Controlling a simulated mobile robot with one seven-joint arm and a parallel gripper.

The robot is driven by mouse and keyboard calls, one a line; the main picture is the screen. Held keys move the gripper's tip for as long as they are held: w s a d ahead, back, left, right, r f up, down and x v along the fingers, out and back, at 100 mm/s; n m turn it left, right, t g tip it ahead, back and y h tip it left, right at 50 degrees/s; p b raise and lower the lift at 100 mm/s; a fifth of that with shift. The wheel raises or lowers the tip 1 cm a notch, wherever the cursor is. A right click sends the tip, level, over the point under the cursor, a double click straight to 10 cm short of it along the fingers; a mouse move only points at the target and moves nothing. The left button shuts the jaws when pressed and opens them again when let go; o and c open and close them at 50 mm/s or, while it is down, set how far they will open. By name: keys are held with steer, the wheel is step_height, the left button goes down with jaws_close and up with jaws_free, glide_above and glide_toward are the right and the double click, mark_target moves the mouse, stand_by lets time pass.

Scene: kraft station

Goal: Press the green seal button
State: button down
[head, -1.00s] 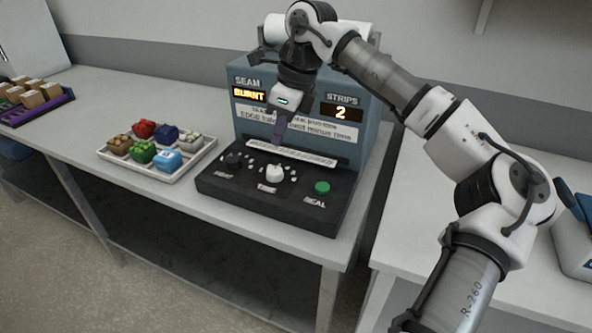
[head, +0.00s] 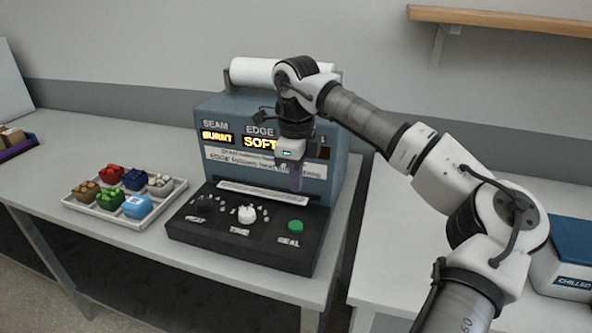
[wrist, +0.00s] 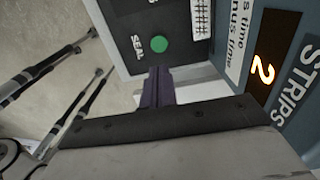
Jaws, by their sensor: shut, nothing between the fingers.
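The green seal button (head: 295,227) sits at the right end of the black control panel, above the word SEAL. In the wrist view the button (wrist: 159,44) shows just beyond the fingertips. My gripper (head: 296,188) is shut and empty, pointing down above the back of the panel, apart from the button. Its dark purple fingers (wrist: 157,72) are together in the wrist view. The sealing machine (head: 340,170) shows SEAM BURNT and EDGE SOFT; my arm covers most of the STRIPS display, which reads 2 in the wrist view.
A white time knob (head: 246,214) and a dark heat knob (head: 204,202) are left of the button. A tray (head: 98,212) of small coloured items stands left of the machine. A blue and white box marked CHILLED (head: 566,262) is at the right.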

mark_target(295, 225)
step_height(295, 225, down, 10)
steer(key=p, duration=0.2)
steer(key=shift+r+p, duration=0.1)
steer(key=shift+p, duration=0.25)
steer(key=shift+f+b, duration=0.85)
steer(key=shift+b, duration=0.3)
steer(key=shift+s+f, duration=0.15)
steer(key=shift+s, duration=0.05)
steer(key=shift+a+r, duration=0.15)
steer(key=shift+r, duration=0.3)
step_height(295, 225, up, 14)
steer(key=shift+w+b, duration=0.15)
steer(key=shift+b, duration=0.25)
steer(key=shift+f, duration=0.1)
